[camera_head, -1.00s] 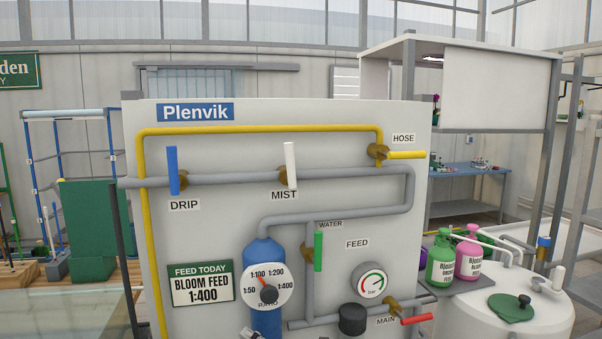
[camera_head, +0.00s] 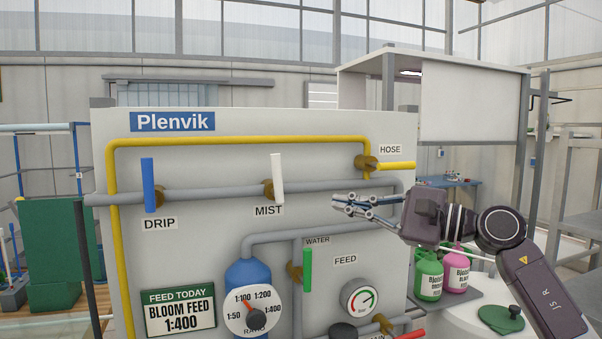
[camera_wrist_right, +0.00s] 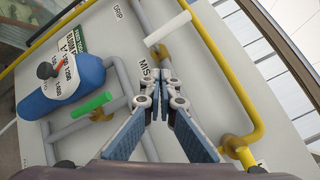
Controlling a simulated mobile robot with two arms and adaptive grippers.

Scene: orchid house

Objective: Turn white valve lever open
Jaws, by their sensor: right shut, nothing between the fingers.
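The white valve lever (camera_head: 277,179) stands upright above the MIST label (camera_head: 268,210), crosswise to the horizontal grey pipe. In the right wrist view the white lever (camera_wrist_right: 168,28) lies beyond the fingertips. My right gripper (camera_head: 338,204) is in front of the panel, to the right of and slightly below the white lever, apart from it. Its fingers point left and are shut with nothing between them. The right wrist view also shows the shut fingertips (camera_wrist_right: 167,80). My left gripper is in no view.
The blue DRIP lever (camera_head: 149,185) is upright to the left. The yellow HOSE lever (camera_head: 397,166) lies level at the upper right, near my right arm. The green WATER lever (camera_head: 308,270) is upright below. Green and pink bottles (camera_head: 428,275) stand right of the panel.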

